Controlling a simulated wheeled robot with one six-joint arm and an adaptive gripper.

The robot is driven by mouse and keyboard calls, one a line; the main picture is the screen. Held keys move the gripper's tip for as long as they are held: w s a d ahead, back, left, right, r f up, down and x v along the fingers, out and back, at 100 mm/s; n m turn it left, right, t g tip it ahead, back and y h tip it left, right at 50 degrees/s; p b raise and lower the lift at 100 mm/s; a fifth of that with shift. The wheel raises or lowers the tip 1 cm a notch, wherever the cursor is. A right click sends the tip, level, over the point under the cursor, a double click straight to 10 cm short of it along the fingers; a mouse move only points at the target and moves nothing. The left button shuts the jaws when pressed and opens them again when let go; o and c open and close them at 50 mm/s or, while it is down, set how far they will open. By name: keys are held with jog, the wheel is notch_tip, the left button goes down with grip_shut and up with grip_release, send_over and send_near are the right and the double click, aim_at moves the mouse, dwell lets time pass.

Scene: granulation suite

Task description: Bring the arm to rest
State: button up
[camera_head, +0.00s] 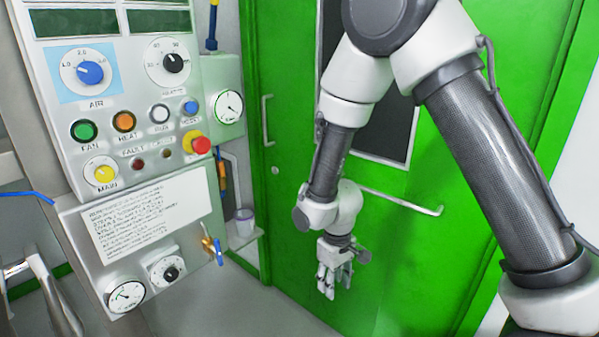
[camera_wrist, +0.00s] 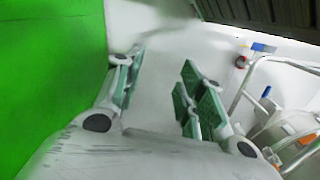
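My gripper (camera_head: 333,281) hangs below my bent arm in front of the green door (camera_head: 290,160), with its fingers pointing down. In the wrist view my gripper (camera_wrist: 160,88) has its two green-padded fingers apart. Nothing is between them; only pale floor shows there. In the head view the gripper is apart from the control panel, which is to its left.
The control panel (camera_head: 135,185) with knobs, buttons and gauges stands at the left. A blue-handled valve (camera_head: 215,249) sticks out at its lower right. A door handle (camera_head: 400,202) is behind my arm. Metal tubing (camera_wrist: 245,88) is at the right in the wrist view.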

jog(key=s+d+r+m+t, duration=0.1)
jog(key=s+d+r, duration=0.3)
jog(key=d+r, duration=0.5)
jog(key=s+d+r+m+t, duration=0.2)
jog(key=s+d+r+m, duration=0.2)
jog(key=d+r, duration=0.5)
jog(key=s+d+r+m+t, duration=0.1)
jog(key=s+d+r, duration=0.5)
jog(key=r, duration=0.9)
jog(key=d+m, duration=0.1)
jog(key=d, duration=0.2)
jog(key=shift+d+r+m+t, duration=0.2)
jog(key=shift+d+m+t, duration=0.1)
jog(key=shift+m+t, duration=0.1)
